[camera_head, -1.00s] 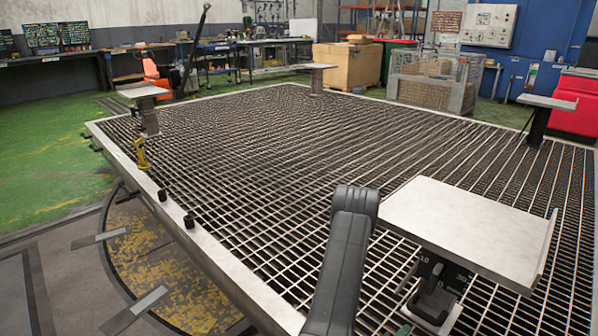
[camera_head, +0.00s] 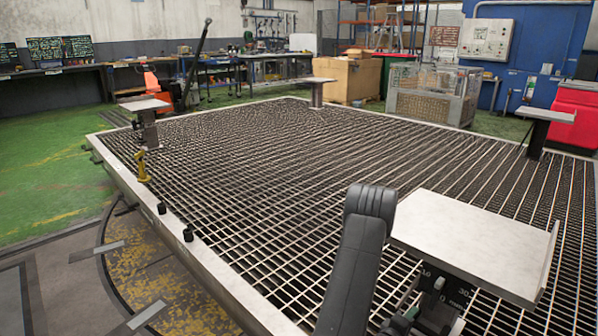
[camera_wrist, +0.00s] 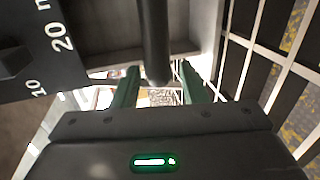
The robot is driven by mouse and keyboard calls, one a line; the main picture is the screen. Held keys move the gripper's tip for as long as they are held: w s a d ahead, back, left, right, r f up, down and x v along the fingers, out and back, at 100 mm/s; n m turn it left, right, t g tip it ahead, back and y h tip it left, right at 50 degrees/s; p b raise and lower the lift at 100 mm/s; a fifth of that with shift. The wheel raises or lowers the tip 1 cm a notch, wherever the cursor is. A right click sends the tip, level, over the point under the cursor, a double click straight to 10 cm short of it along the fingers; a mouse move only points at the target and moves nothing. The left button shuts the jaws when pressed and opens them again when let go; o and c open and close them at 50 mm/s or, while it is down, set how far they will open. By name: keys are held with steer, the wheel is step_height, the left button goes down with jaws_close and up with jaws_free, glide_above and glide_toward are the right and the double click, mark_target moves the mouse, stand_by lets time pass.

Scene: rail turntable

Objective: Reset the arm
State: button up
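My gripper (camera_wrist: 160,88) shows in the wrist view with its two green fingers spread apart. A dark round rod (camera_wrist: 154,40) comes down from the top of that view, and its end lies in line with the gap between the fingers. I see space on both sides of it; I cannot tell its depth. In the head view my grey arm link stands in front of the grating, left of a pale plate (camera_head: 478,245) on a dark support. The gripper is mostly hidden there.
A dark panel with white scale numbers (camera_wrist: 60,40) is close at the left in the wrist view. The wide metal grating (camera_head: 250,180) has further plates on posts (camera_head: 148,105) (camera_head: 545,115) and a small yellow part (camera_head: 142,168) at its left edge. Its middle is clear.

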steer(key=w+a+p, duration=0.3)
steer(key=w+a, duration=1.5)
steer(key=shift+w+a, duration=0.15)
steer(key=p+v, duration=0.2)
steer(key=v, duration=0.9)
steer(key=shift+a+p, duration=0.3)
steer(key=shift+p, duration=0.1)
steer(key=shift+r, duration=0.1)
